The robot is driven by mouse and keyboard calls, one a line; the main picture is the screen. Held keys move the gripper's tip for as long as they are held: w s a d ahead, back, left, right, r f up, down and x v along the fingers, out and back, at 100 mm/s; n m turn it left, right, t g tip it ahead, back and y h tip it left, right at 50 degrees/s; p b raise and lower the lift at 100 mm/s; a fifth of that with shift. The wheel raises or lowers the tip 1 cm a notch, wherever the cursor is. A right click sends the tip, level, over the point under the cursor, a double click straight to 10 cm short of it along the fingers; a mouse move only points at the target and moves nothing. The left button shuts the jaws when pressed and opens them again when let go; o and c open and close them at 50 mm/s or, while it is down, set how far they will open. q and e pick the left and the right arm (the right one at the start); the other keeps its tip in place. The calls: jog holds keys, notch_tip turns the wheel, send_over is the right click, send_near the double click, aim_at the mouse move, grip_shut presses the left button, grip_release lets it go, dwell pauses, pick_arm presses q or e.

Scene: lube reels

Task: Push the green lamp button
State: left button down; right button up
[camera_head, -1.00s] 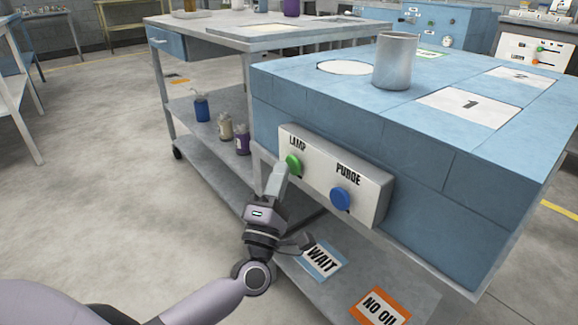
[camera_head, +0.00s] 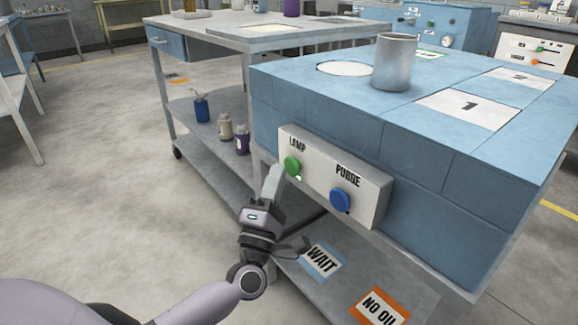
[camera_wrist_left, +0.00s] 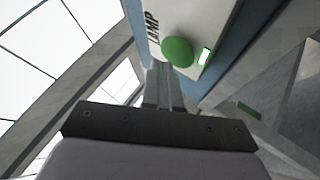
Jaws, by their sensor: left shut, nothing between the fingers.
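The green lamp button (camera_head: 292,166) sits on the white panel (camera_head: 322,182) under the word LAMP, on the front of the blue bench. A small light (camera_head: 298,178) glows pale green just below it. In the left wrist view, the green button (camera_wrist_left: 178,51) and the lit indicator (camera_wrist_left: 205,56) show just beyond the fingertips. My left gripper (camera_head: 275,169) is shut and empty, its fingertips just left of the button in the head view, with a small gap there. My right gripper is not in view.
The blue PURGE button (camera_head: 340,201) is on the same panel, to the right. A grey metal cup (camera_head: 395,62) stands on the blue bench top (camera_head: 420,130). WAIT (camera_head: 322,260) and NO OIL (camera_head: 380,306) cards lie on the low shelf. Open floor lies left.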

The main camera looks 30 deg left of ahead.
pick_arm(q)
jog(key=s+a+p, duration=0.1)
jog(key=s+a, duration=0.1)
jog(key=s, duration=0.3)
jog(key=shift+s+a+p, duration=0.15)
jog(key=shift+s+p, duration=0.15)
dwell(0.5)
